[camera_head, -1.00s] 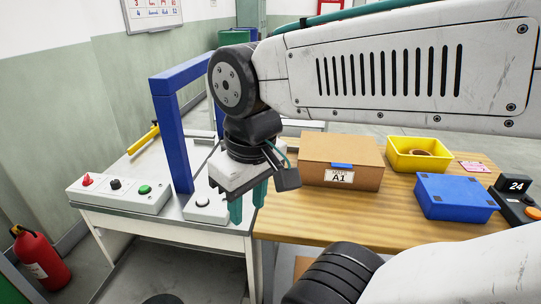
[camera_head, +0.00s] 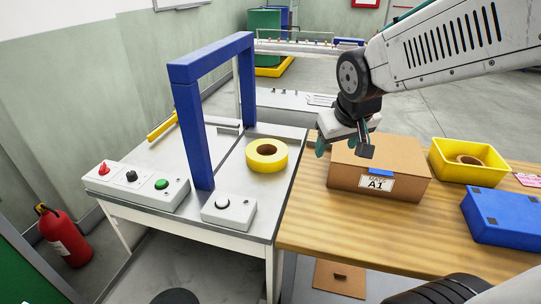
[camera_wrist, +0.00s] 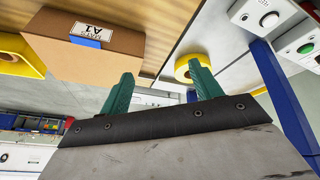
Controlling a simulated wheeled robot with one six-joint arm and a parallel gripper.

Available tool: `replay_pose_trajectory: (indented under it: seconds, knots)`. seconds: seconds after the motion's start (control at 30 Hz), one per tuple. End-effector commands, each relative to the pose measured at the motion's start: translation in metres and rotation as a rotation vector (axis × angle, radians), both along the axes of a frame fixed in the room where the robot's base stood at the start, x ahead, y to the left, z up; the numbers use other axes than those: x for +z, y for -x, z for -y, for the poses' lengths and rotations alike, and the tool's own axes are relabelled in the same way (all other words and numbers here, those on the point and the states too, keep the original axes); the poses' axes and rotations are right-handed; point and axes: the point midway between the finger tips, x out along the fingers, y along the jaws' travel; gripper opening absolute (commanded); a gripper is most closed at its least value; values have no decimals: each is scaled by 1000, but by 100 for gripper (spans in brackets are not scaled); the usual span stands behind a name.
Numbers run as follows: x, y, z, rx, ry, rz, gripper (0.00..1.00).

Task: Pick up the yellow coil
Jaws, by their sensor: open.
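The yellow coil (camera_head: 267,155) lies flat on the white-grey bench top, to the right of the blue gantry frame, in the head view. It also shows in the wrist view (camera_wrist: 193,68), just beyond one fingertip.
The blue gantry frame (camera_head: 197,130) stands left of the coil. A white button box (camera_head: 229,210) sits in front of it. The cardboard box (camera_head: 400,165), yellow bin (camera_head: 440,160) and blue box (camera_head: 500,215) stand on the wooden table.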

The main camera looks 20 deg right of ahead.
Motion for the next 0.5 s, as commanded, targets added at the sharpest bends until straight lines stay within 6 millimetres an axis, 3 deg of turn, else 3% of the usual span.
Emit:
replay_pose_trajectory:
  seconds: [0.03,0.2,0.5]
  knots:
    - [-11,-26,6,4,9,33,64]
    - [-41,-108,20,49,29,191,64]
    - [-116,-219,27,163,-26,460,64]
